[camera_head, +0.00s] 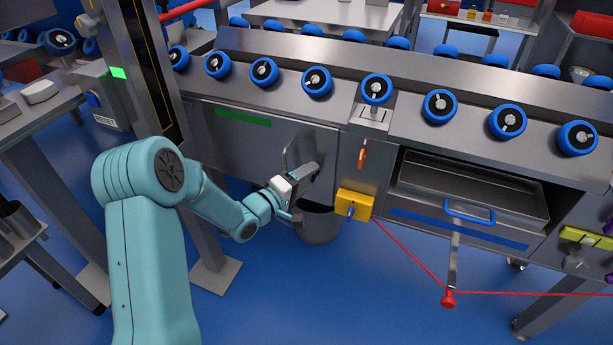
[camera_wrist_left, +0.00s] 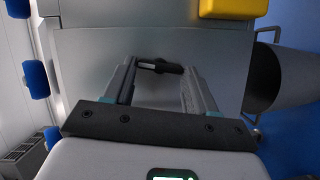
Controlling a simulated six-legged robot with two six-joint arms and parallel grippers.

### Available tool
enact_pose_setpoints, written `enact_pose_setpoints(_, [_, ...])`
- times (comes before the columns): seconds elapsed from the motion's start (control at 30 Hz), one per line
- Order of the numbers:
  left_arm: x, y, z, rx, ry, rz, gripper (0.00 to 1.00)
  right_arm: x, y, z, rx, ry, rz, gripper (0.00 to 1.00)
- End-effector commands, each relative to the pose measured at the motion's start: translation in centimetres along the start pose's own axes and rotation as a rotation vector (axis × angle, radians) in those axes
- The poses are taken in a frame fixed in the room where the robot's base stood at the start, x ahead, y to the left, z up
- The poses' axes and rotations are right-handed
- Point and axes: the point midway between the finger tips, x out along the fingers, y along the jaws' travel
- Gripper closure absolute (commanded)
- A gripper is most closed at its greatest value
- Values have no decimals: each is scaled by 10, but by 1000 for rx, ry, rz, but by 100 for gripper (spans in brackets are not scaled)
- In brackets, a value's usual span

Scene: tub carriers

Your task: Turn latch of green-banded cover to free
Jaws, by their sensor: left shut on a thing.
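The green-banded cover (camera_head: 262,148) is a grey metal panel on the left front of the conveyor frame, with a green strip (camera_head: 229,117) near its top. My left gripper (camera_head: 303,174) is at the right part of this cover. In the left wrist view, my left gripper (camera_wrist_left: 159,70) has a small dark latch (camera_wrist_left: 160,65) spanning between its fingertips, against the grey cover (camera_wrist_left: 150,45). It is shut on this latch. In the head view the gripper mostly hides the latch, so its exact angle is hard to tell. My right gripper is not in view.
A yellow box (camera_head: 354,205) and an orange lever (camera_head: 362,154) are right of the cover. A grey bin (camera_head: 318,226) stands below. A grey post (camera_head: 205,215) stands left.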

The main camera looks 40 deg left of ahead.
Motion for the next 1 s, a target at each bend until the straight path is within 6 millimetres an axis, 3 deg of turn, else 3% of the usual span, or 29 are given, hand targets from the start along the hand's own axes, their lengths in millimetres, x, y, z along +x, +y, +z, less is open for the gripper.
enact_pose_setpoints(0.4, [0,-2,0,-157,2,65,74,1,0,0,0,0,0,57])
enact_pose_setpoints(0.93, [0,-2,-1,-176,2,73,74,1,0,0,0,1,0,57])
enact_pose_setpoints(0.97, [0,-2,-1,-176,2,73,37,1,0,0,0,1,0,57])
enact_pose_setpoints(1.0, [0,-2,-1,-176,2,73,24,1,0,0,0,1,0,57])
